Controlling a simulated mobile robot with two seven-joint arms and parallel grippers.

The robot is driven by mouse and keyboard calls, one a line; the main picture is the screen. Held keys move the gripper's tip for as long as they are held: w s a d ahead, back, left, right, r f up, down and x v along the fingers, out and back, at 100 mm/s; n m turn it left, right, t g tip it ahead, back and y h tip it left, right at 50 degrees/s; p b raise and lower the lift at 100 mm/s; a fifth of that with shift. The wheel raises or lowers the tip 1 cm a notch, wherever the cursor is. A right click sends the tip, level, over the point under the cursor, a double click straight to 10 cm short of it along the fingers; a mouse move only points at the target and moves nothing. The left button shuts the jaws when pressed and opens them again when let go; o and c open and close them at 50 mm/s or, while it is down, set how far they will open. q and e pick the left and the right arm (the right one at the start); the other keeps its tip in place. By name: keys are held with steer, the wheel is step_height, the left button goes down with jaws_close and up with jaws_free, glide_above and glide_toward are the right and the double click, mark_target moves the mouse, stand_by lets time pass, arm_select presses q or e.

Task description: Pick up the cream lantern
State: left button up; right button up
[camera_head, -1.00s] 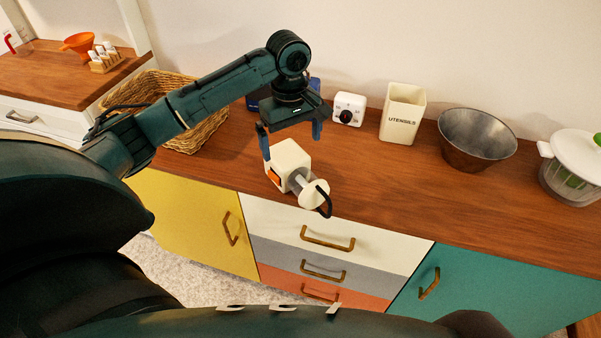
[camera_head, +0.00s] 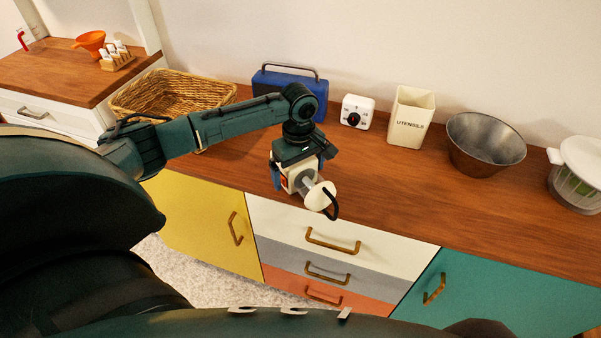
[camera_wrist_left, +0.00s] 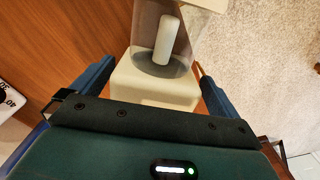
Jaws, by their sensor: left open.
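The cream lantern (camera_head: 319,196) lies on its side at the front of the wooden counter. Its round cap and black handle point toward the counter's front edge, and an orange patch shows on its body. My left gripper (camera_head: 298,176) is directly above the lantern, pointing down, with its fingers beside the cream body and hiding much of it. In the left wrist view the lantern's cream body (camera_wrist_left: 150,88) sits between the two open blue fingers, with the clear tube and white candle beyond. My right gripper is not seen.
Behind stand a blue box with a handle (camera_head: 275,83), a white timer (camera_head: 357,112), a cream utensils holder (camera_head: 410,120) and a metal bowl (camera_head: 484,150). A wicker basket (camera_head: 160,92) is at the left. The counter (camera_head: 400,190) right of the lantern is clear.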

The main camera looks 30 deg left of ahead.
arm_select(q)
steer(key=shift+f, duration=0.7)
steer(key=shift+c, duration=0.4)
steer(key=shift+r, duration=0.1)
steer(key=c, duration=1)
